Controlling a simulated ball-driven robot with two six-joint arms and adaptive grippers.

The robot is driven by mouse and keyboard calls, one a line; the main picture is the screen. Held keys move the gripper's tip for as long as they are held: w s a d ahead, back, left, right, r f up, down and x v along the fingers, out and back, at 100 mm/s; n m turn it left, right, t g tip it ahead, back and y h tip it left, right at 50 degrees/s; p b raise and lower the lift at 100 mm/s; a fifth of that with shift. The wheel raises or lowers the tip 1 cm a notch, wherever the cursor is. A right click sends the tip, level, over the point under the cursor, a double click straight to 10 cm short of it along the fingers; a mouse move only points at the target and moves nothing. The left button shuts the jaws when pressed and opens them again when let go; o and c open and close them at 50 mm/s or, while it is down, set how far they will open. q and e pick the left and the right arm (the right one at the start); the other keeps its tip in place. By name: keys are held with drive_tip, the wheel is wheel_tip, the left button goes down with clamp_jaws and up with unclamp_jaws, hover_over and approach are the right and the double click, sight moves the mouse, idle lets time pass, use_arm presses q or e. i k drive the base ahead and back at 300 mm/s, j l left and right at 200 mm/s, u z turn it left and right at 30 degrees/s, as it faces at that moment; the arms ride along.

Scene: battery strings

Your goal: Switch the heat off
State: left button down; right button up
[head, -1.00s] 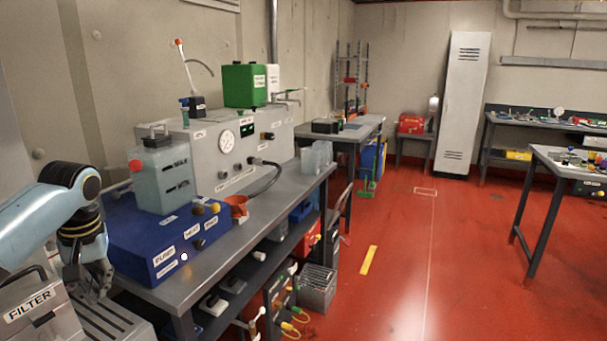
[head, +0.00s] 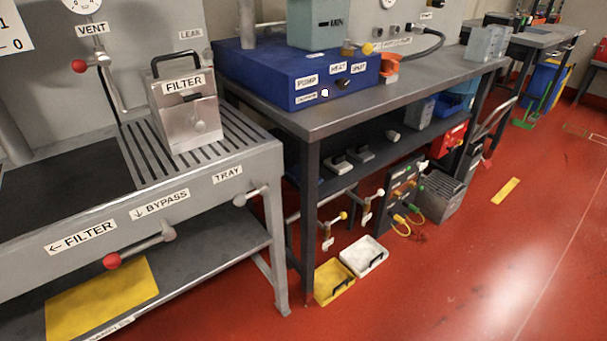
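The blue box (head: 280,78) stands on the grey bench, with a grey-green tank (head: 318,32) on top. Its front carries small white labels; one seems to read HEAT (head: 337,67), another PUMP (head: 307,81). A dark knob (head: 343,84) sits below the HEAT label. A round white button or lamp (head: 325,92) is lower and to its left. The knob's setting is too small to tell. Neither of my grippers is in view.
On the left a grey stand holds a metal FILTER box (head: 188,113) with a black handle. A red-ended bypass lever (head: 113,261) sticks out in front. Yellow and white trays (head: 364,257) lie on the floor by the bench leg. Red floor is open at right.

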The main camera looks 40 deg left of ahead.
sight(341, 83)
drive_tip(key=u, duration=1.3)
